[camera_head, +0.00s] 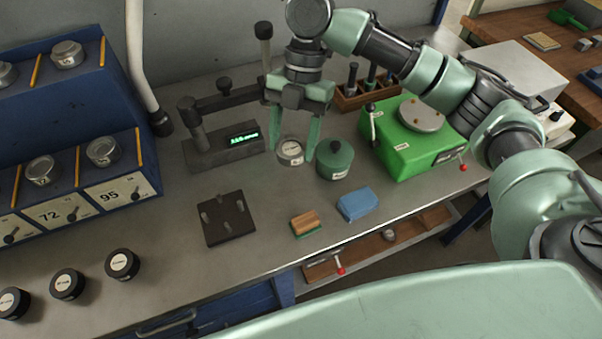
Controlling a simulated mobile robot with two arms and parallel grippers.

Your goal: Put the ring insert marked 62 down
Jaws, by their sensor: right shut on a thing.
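My right gripper (291,148) points down over the middle of the bench. It is shut on a small round metal ring insert (290,154) with a pale label, which sits between its fingertips. The marking on the label is too small to read. I cannot tell whether the insert touches the bench top or hangs just above it. My left gripper is not in view.
A green lidded pot (335,161) stands close right of the insert. A gauge with a green display (225,145) stands left. A pin plate (229,218), brush (305,223), blue block (358,205) and green machine (414,145) surround a clear patch. A blue rack (85,120) holds metal rings.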

